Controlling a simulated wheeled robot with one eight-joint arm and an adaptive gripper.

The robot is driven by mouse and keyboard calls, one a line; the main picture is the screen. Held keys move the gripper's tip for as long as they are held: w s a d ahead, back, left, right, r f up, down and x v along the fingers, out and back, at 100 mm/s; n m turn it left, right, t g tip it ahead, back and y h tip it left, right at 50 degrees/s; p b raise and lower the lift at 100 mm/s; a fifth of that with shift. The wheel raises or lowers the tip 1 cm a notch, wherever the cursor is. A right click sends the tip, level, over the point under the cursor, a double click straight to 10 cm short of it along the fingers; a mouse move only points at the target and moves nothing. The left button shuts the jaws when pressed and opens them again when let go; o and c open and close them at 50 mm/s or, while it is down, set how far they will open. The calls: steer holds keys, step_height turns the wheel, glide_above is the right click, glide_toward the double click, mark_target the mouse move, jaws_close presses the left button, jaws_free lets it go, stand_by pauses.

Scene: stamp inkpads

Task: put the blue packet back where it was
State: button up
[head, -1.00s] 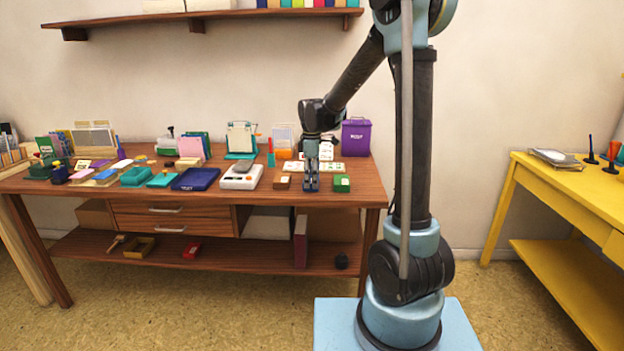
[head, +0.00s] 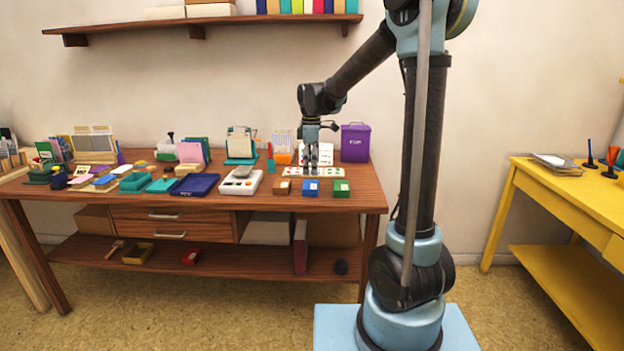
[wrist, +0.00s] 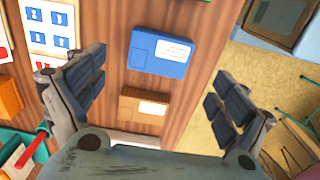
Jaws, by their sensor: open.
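The blue packet (head: 310,188), a small box with a white label, lies flat near the front edge of the table, between a brown packet (head: 282,187) and a green packet (head: 341,188). In the wrist view the blue packet (wrist: 162,53) lies beyond my fingertips, and the brown packet (wrist: 143,105) shows between the fingers. My gripper (head: 312,171) is open and empty, above the table and apart from the blue packet; its fingers (wrist: 155,95) are spread wide.
A printed card sheet (head: 292,172) lies behind the packets. A white scale-like device (head: 240,182) stands to their left, and a purple bin (head: 355,142) at the back right. The table's front edge is close to the packets.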

mark_target(311, 184)
step_height(311, 184, up, 5)
steer(key=s+d+f+m+t, duration=0.1)
steer(key=s+d+f+m, duration=0.1)
steer(key=s+d+m, duration=1.05)
steer(key=s+d+f+m, duration=0.1)
steer(key=s+d+f, duration=0.2)
steer(key=s, duration=0.3)
steer(key=s+d+f+m, duration=0.2)
steer(key=s+d+f, duration=0.1)
steer(key=s+f, duration=0.2)
steer(key=s+d+f+m+t, duration=0.1)
steer(key=s+d+f+m, duration=0.1)
steer(key=s, duration=0.6)
step_height(311, 184, down, 2)
steer(key=shift+d+f, duration=0.25)
steer(key=shift+d, duration=0.35)
steer(key=shift+s, duration=0.1)
